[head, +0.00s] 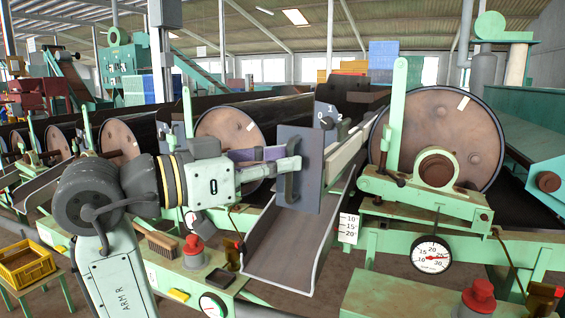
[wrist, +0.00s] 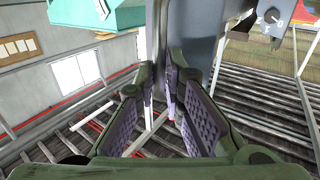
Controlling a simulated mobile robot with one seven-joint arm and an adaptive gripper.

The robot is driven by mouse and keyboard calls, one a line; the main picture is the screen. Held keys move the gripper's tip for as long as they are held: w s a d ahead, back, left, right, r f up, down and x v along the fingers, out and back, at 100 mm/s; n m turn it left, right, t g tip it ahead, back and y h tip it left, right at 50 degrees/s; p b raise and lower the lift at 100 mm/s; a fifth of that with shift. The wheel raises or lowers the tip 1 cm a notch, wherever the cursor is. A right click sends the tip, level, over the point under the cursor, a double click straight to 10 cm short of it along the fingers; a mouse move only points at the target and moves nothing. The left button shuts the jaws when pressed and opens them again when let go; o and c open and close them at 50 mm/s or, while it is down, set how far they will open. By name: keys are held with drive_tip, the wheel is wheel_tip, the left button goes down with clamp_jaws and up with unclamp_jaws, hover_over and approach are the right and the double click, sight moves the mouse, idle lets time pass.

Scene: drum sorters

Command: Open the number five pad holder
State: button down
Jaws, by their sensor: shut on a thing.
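A grey upright plate (head: 318,150) with a dark bar handle (head: 288,188) stands at the centre of the head view, beside the middle drum; I take it as the pad holder. No number five is legible on it. My gripper (head: 292,157) reaches it from the left, with its fingers closed around the upper part of the handle. In the wrist view, a grey upright bar (wrist: 161,35) runs between the purple-padded fingers (wrist: 162,85), with the grey plate (wrist: 195,30) to its right. The fingers hide part of the handle.
A sloping metal chute (head: 285,250) lies below the plate. A large drum (head: 460,130) and green lever (head: 394,115) stand to the right, with a dial gauge (head: 432,254) below.

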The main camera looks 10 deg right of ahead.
drive_tip(key=shift+a+r, duration=0.15)
drive_tip(key=shift+r, duration=0.1)
drive_tip(key=c, duration=1.8)
unclamp_jaws()
drive_tip(key=shift+s+a, duration=0.1)
drive_tip(key=shift+o, duration=0.6)
drive_tip(key=shift+f, duration=0.1)
drive_tip(key=v, duration=1.1)
drive_tip(key=shift+s+a, duration=0.15)
drive_tip(key=shift+a, duration=0.2)
